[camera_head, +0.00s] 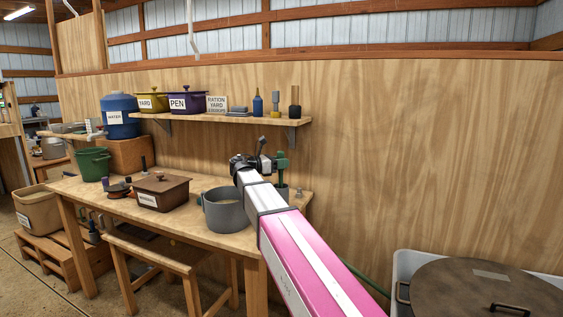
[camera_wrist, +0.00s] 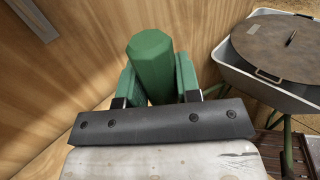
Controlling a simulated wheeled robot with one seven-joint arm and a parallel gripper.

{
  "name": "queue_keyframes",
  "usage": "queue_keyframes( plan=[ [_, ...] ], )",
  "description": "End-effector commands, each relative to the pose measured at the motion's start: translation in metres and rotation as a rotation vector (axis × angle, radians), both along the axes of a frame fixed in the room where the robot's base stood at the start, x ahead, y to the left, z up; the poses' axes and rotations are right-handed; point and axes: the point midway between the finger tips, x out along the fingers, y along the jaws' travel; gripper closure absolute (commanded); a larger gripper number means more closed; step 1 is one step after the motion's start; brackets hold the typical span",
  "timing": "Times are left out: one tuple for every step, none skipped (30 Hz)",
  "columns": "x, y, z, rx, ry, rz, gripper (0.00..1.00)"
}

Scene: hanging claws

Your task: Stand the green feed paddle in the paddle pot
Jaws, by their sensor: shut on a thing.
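The green feed paddle (camera_head: 282,160) is upright at the right end of the workbench. My gripper (camera_head: 274,160) is shut on it from the left. In the wrist view, the paddle's faceted green end (camera_wrist: 151,62) sits between the two fingers of my gripper (camera_wrist: 156,80). The paddle's lower part runs down to a grey pot (camera_head: 284,192), likely the paddle pot, partly hidden behind my arm. I cannot tell whether the paddle's lower end is inside the pot or behind its rim, nor whether it rests on anything.
A wide grey pot (camera_head: 226,212) and a brown lidded box (camera_head: 161,193) stand on the workbench (camera_head: 200,239) to the left. A shelf (camera_head: 220,124) with pots and bottles hangs above. A pale tub (camera_head: 402,270) with a dark round lid (camera_head: 480,288) is at lower right.

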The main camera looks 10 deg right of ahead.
Motion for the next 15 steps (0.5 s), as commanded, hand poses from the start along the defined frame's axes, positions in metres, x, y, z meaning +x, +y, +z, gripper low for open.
queue_keyframes(
  plan=[
    [0.0, 0.0, -0.0001, 0.0, 0.0, 0.0, 1.0],
    [0.0, 0.0, 0.0, 0.0, 0.0, 0.0, 1.0],
    [0.0, 0.0, 0.0, 0.0, 0.0, 0.0, 1.0],
    [0.0, 0.0, 0.0, 0.0, 0.0, 0.0, 1.0],
    [0.0, 0.0, 0.0, 0.0, 0.0, 0.0, 1.0],
    [0.0, 0.0, 0.0001, 0.0, 0.0, 0.0, 1.0],
    [0.0, 0.0, 0.0001, 0.0, 0.0, 0.0, 0.59],
    [0.0, 0.0, 0.0001, 0.0, 0.0, 0.0, 0.49],
    [0.0, 0.0, 0.0001, 0.0, 0.0, 0.0, 0.39],
    [0.0, 0.0, 0.0001, 0.0, 0.0, 0.0, 0.39],
    [0.0, 0.0, 0.0001, 0.0, 0.0, 0.0, 0.39],
    [0.0, 0.0, 0.0001, 0.0, 0.0, 0.0, 0.39],
    [0.0001, 0.0, 0.0001, 0.0, 0.0, 0.0, 0.39],
    [0.0001, 0.0, 0.0001, 0.0, 0.0, 0.0, 0.39],
    [0.0, 0.0, 0.0002, 0.0, 0.0, 0.0, 0.39]
  ],
)
